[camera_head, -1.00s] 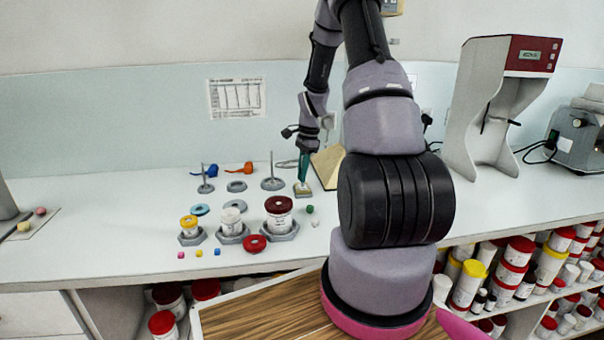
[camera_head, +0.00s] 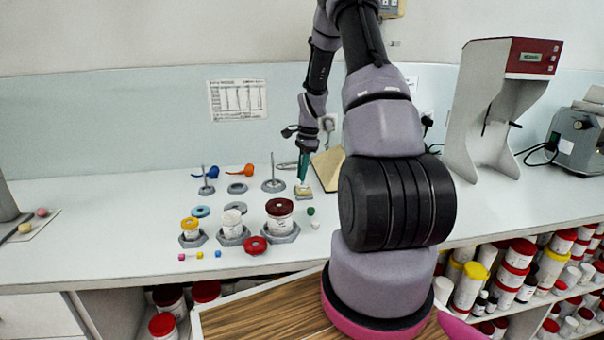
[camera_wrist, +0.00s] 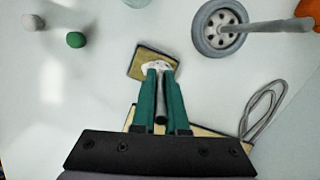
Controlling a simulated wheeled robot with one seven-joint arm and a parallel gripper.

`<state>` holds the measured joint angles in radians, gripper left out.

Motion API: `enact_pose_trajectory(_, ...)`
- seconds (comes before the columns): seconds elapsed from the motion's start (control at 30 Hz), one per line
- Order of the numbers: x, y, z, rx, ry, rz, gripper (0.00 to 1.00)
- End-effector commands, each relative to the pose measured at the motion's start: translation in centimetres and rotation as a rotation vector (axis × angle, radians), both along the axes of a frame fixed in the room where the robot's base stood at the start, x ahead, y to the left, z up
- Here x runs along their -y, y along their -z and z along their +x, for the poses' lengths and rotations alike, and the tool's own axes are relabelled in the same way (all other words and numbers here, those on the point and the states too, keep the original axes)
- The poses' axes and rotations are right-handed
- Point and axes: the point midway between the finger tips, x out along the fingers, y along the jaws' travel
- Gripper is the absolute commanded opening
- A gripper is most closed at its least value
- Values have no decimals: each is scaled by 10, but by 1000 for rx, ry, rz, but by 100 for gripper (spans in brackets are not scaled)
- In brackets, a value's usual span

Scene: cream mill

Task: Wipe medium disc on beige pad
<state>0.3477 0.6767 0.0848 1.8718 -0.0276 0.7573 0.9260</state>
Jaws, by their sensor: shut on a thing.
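My gripper (camera_head: 303,166) is shut on the rod of the medium disc and points down over the beige pad (camera_head: 304,194). In the wrist view, my gripper's teal fingers (camera_wrist: 160,84) hold the dark rod between them. The whitish end of the medium disc (camera_wrist: 158,65) is at the beige pad (camera_wrist: 139,66), over its right part. I cannot tell whether it presses on the pad. The fingers hide part of the disc and pad. A large grey disc with an upright rod (camera_head: 273,184) stands left of the pad, and a smaller one (camera_head: 206,188) is further left.
A beige board (camera_head: 328,168) leans close behind the gripper. A looped wire (camera_wrist: 264,110) lies nearby. Jars in grey holders, including a red-lidded one (camera_head: 280,222), stand in front to the left. Green and white small pieces (camera_head: 311,211) lie before the pad.

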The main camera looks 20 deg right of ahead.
Motion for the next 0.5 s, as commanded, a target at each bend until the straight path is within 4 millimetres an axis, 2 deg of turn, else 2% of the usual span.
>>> enact_pose_trajectory(0.5, -4, 0, -14, 0, 0, 0, 0)
